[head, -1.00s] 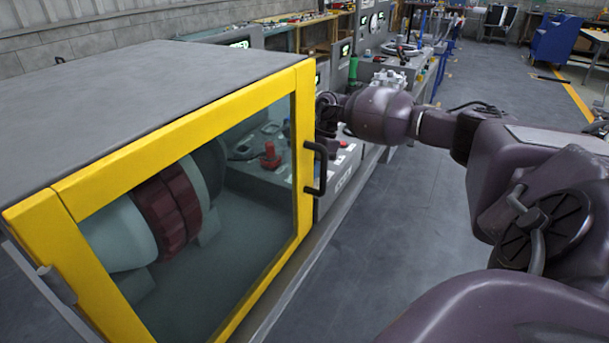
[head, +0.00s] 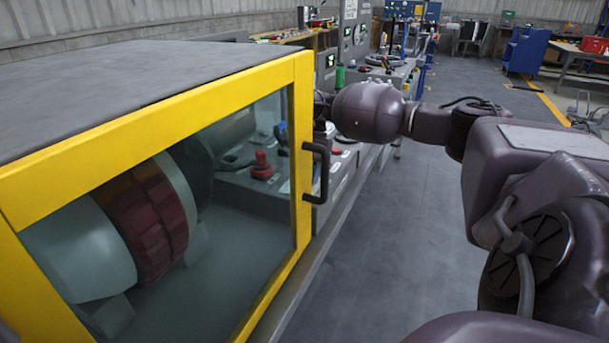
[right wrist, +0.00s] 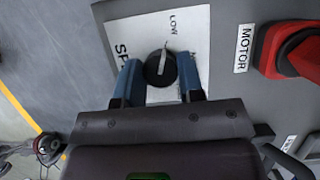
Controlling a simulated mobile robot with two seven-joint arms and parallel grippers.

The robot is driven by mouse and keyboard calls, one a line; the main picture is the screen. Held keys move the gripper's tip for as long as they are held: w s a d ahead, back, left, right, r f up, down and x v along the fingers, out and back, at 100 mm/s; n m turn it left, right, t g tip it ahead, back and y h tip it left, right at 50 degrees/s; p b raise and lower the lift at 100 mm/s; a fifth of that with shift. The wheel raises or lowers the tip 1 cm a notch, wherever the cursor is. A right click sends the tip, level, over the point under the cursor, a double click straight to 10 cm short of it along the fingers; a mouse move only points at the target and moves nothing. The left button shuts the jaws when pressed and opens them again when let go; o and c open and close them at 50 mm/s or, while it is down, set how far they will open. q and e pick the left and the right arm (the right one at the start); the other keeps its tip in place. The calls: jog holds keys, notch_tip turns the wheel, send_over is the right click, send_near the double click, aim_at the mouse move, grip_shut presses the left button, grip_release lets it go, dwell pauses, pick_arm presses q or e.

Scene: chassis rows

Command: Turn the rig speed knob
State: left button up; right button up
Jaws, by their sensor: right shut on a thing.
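The speed knob (right wrist: 160,67) is a round black dial with a pale pointer line, on a white label plate (right wrist: 190,27) marked "LOW" and partly covered lettering "SP". My right gripper (right wrist: 160,78) has its two blue fingers on either side of the knob and is shut on it in the right wrist view. In the head view my right arm (head: 370,112) reaches to the panel behind the yellow-framed guard, and its fingers and the knob are hidden there. My left gripper is in neither view.
A red switch (right wrist: 300,52) beside a "MOTOR" label (right wrist: 244,48) sits close to the right of the knob. The yellow-framed guard door (head: 300,210) with a black handle (head: 322,172) stands near my arm. The floor aisle (head: 400,240) is open.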

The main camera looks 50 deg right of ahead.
jog(key=o, duration=0.9)
jog(key=shift+r, duration=0.15)
jog(key=v, duration=1)
jog(key=shift+d+r, duration=0.15)
jog(key=shift+r, duration=0.15)
